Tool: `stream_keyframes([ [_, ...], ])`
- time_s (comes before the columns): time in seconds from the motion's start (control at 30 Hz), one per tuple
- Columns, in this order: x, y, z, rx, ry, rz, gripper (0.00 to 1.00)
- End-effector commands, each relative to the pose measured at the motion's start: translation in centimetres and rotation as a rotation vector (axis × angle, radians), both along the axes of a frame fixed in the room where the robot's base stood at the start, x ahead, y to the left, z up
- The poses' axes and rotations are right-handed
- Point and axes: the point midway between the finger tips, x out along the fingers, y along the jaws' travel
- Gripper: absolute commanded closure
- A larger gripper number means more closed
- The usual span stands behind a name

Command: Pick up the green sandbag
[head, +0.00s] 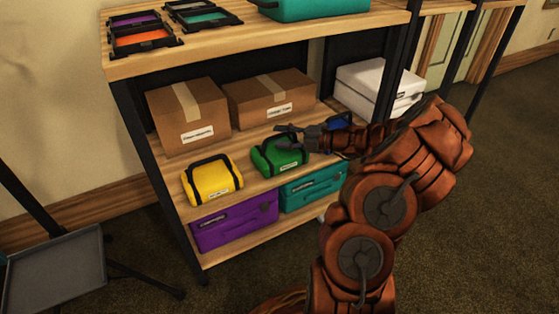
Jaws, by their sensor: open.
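The green sandbag (275,157) lies on the middle shelf (228,183) of the wooden rack, with a dark handle along its top and a white label on its front. My gripper (287,137) is open at the top of the green sandbag, its dark fingers by the handle. I cannot tell whether the fingers touch it or stand around the handle. My arm reaches in from the right, and the gripper hides part of the sandbag's upper right.
A yellow sandbag (212,182) sits left of the green one, and a blue item (340,122) is partly hidden behind my arm. Cardboard boxes (187,117) stand behind. Purple (235,222) and teal (313,188) cases fill the shelf below. The upper shelf (260,42) overhangs.

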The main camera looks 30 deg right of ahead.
Motion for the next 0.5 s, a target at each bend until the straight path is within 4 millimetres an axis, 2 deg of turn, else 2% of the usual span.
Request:
stream_keyframes([
  [0.1, 0.99, 0.95, -0.44, -0.001, 0.000, 0.004, 0.55],
  [0.33, 1.19, 1.02, -0.22, 0.000, 0.001, 0.001, 0.55],
  [0.37, 1.19, 1.02, -0.22, 0.000, 0.001, 0.001, 0.57],
  [0.5, 1.18, 1.01, -0.22, 0.000, 0.001, 0.001, 0.71],
])
